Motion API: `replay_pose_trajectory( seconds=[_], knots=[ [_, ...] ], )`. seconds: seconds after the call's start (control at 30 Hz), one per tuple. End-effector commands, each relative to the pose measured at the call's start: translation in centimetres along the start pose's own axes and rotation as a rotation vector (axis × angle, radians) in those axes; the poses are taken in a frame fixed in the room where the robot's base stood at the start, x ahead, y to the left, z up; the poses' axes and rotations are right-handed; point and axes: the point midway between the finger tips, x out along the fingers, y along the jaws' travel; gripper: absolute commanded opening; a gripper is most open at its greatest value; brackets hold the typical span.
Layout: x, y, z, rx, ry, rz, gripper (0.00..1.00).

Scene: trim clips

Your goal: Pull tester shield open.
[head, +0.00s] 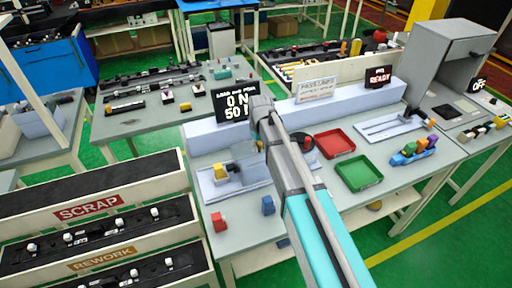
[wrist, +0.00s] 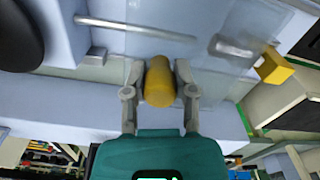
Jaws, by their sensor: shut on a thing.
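The tester (head: 208,135) is a pale blue-grey unit at the middle of the bench, below a black display reading 0 N and 50 N. Its clear shield (wrist: 255,32) shows as a see-through pane in the wrist view. A yellow cylindrical handle (wrist: 159,82) sits between the fingers of my gripper (wrist: 160,90), which is shut on it. The handle lies close to a metal rod (wrist: 135,30). In the head view my arm hides most of the gripper. A yellow block (wrist: 274,66) shows right of the handle. I cannot tell how far open the shield is.
A red tray (head: 335,143) and a green tray (head: 359,173) lie right of my arm. A red block (head: 219,221) and a blue block (head: 268,205) stand near the bench's front edge. Scrap (head: 90,207) and rework (head: 104,258) bins stand at the left.

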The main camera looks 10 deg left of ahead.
Motion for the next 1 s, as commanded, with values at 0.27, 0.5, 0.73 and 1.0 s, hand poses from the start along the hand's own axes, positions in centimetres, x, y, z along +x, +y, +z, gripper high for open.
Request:
replay_pose_trajectory(
  seconds=[0.27, 0.5, 0.73, 1.0],
  knots=[
    [0.01, -0.65, -0.23, -0.009, 0.001, 0.000, 0.48],
    [0.02, -0.93, -0.28, -0.013, 0.000, -0.001, 0.70],
    [0.02, -1.00, -0.30, -0.014, -0.001, -0.001, 0.70],
    [-0.19, -0.98, -0.28, -0.014, -0.001, -0.001, 0.70]
  ],
)
